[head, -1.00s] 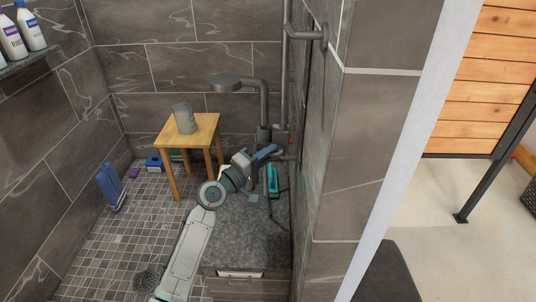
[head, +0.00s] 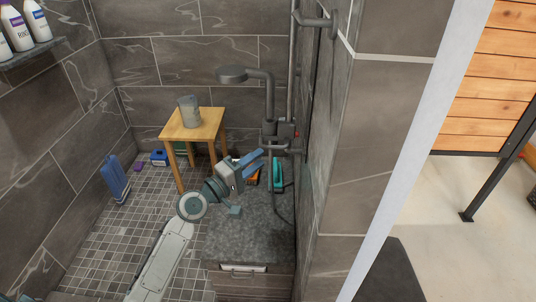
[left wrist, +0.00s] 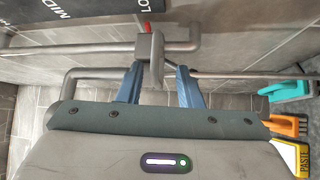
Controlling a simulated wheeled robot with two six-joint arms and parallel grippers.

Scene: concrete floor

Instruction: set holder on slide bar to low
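The grey slide bar (head: 296,60) runs up the right-hand shower wall in the head view. In the left wrist view a grey fitting that looks like the holder (left wrist: 152,54) sits at a grey pipe (left wrist: 75,49), in line with the gap between my fingertips. My left gripper (head: 259,157) has blue fingers spread apart, left of the pipework in the head view. In the left wrist view the open gripper (left wrist: 160,70) frames the fitting's lower part; contact cannot be told. A dark sign (left wrist: 60,12) reads "MID" and part of "LO". My right gripper is not in view.
A grey stone-topped bench (head: 235,237) lies below my gripper, with a teal-handled tool (head: 278,172) and an orange one (head: 252,178). A wooden stool (head: 196,125) with a grey jug (head: 188,111) stands behind. A shower head (head: 232,74) hangs above.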

